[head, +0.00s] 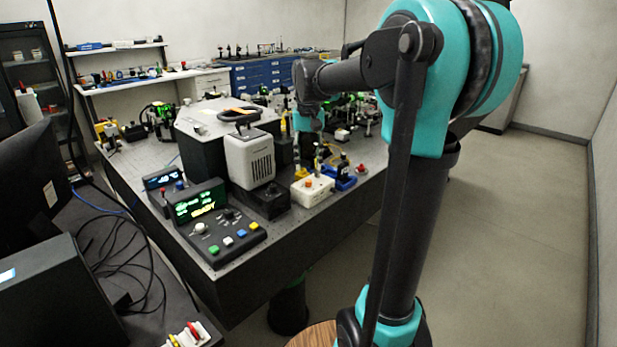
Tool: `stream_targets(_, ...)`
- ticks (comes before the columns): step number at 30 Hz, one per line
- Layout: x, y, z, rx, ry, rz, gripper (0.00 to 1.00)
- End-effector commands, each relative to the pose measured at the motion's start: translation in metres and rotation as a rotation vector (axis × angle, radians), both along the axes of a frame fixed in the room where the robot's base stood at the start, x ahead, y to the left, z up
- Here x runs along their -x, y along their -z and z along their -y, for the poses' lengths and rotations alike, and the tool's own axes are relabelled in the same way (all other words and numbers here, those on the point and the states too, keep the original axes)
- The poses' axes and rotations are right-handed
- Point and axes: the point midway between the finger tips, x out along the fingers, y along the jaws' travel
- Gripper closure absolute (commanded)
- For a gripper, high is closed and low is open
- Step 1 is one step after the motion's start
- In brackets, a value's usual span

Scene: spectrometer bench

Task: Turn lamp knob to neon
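I cannot tell for sure which control is the lamp knob, as no label or neon mark is readable. A white box (320,196) with an orange knob-like top (308,183) stands at the bench's front edge. A dark control panel (232,238) has a round pale knob (199,228), coloured buttons and a lit green display (199,204). A light grey vented housing (250,160) stands behind the panel. My arm reaches over the bench from the right. Its teal wrist hangs behind the white box; the fingers there are too small and cluttered to read.
A blue-based device (342,180) stands right of the white box. A small display unit (163,179) is left of the panel. The optical bench (150,205) holds much equipment behind. A dark desk with monitors and loose cables is at left. Open floor (520,240) lies right.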

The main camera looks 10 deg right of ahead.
Motion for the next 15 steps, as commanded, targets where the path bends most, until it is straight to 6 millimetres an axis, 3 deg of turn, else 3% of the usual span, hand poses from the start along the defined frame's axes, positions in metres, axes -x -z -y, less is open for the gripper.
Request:
stream_targets(7,-0.001,0.04,0.0,0.0,0.0,0.0,0.61)
stream_targets(15,0.0,0.055,0.0,0.0,0.0,0.0,0.61)
